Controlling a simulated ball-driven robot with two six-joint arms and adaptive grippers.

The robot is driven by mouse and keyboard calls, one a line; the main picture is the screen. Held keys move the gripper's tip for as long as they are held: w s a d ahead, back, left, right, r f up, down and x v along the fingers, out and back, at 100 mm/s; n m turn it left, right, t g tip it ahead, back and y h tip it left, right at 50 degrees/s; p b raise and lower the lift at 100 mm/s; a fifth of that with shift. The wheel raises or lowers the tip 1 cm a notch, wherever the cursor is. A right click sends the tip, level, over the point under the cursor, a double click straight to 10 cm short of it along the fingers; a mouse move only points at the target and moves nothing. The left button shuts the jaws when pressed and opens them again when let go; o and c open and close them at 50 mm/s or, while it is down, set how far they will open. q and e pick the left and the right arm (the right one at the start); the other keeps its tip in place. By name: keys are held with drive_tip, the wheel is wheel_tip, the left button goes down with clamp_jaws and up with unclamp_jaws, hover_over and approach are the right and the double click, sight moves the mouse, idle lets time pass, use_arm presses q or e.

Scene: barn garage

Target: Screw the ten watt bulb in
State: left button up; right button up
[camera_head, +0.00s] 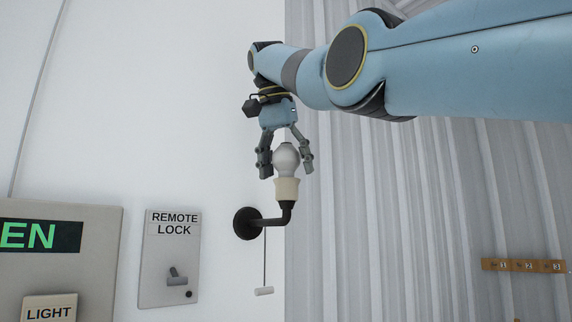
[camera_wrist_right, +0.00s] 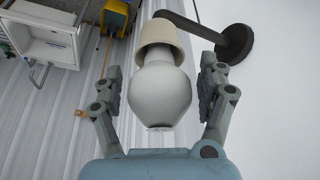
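A white bulb (camera_head: 286,158) stands upright in a cream socket (camera_head: 287,190) on a dark wall bracket (camera_head: 249,222). No wattage mark on the bulb can be read. My right gripper (camera_head: 286,170) reaches down from above, with its fingers on either side of the bulb. In the right wrist view the bulb (camera_wrist_right: 159,95) is between the fingers of the right gripper (camera_wrist_right: 162,85), with a gap on each side, and its neck is inside the socket (camera_wrist_right: 160,40). The right gripper is open. My left gripper is not in view.
A pull cord with a small handle (camera_head: 264,291) hangs below the bracket. A "REMOTE LOCK" panel (camera_head: 160,258) and a "LIGHT" sign (camera_head: 49,308) are on the wall at left. A numbered wooden rail (camera_head: 522,265) is at right. A white cabinet (camera_wrist_right: 45,32) shows in the wrist view.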

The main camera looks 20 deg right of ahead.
drive_tip(key=shift+f+n+b, duration=0.1)
drive_tip(key=shift+n+b, duration=0.3)
drive_tip(key=shift+b, duration=0.2)
drive_tip(key=shift+n+t+y+b, duration=0.3)
drive_tip(key=shift+n+y+b, duration=0.1)
drive_tip(key=shift+n+b, duration=0.45)
drive_tip(key=shift+n+t+y+b, duration=0.3)
drive_tip(key=shift+n+y+b, duration=0.15)
drive_tip(key=shift+n, duration=1.3)
drive_tip(key=shift+r, duration=0.2)
drive_tip(key=shift+c, duration=0.3)
drive_tip(key=c, duration=0.8)
drive_tip(key=shift+c, duration=0.3)
